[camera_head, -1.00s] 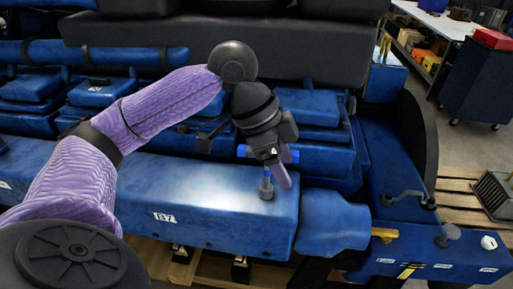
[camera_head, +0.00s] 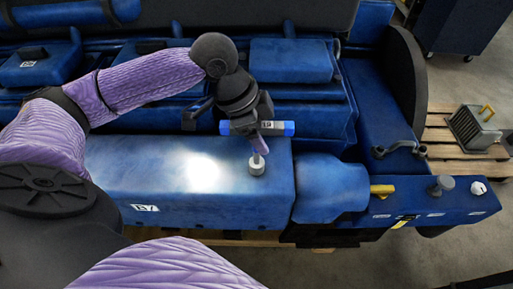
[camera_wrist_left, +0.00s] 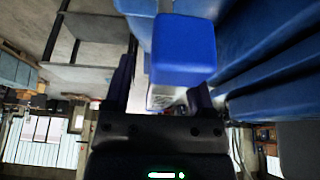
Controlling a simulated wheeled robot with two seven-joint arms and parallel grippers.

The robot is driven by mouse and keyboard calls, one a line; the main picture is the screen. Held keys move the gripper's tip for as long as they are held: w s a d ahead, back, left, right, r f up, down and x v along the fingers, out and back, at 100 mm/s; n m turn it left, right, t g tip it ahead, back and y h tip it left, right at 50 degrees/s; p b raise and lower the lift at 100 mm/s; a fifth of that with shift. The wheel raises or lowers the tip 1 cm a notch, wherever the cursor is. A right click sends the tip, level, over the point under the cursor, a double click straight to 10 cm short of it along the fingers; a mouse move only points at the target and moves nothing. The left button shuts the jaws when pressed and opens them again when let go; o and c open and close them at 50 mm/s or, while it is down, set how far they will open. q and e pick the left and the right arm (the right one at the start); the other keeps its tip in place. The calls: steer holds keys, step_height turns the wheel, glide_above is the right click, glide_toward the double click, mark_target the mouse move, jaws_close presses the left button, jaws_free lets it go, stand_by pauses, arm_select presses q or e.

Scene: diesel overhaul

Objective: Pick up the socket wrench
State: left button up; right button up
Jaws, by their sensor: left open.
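The socket wrench appears as a blue crossbar (camera_head: 282,128) above a grey socket end (camera_head: 257,165), standing on top of the long blue engine cover (camera_head: 200,180). My left gripper (camera_head: 260,144) points down at the crossbar, which runs behind or between its fingers; the exact depth is hard to tell. In the left wrist view my left gripper (camera_wrist_left: 161,92) has its two dark fingers apart. A large blue block (camera_wrist_left: 185,50), seemingly the crossbar's end, shows near and beyond them. The wrench's stem is mostly hidden by the finger. My right gripper is out of view.
Blue engine parts fill the space behind my left arm. A crank-like lever (camera_head: 398,148), a yellow piece (camera_head: 382,190) and a grey knob (camera_head: 441,184) sit at the right end. A ribbed grey box (camera_head: 472,130) stands on a wooden pallet (camera_head: 440,147).

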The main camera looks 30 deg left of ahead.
arm_select(q)
jaws_close()
stand_by(1.4)
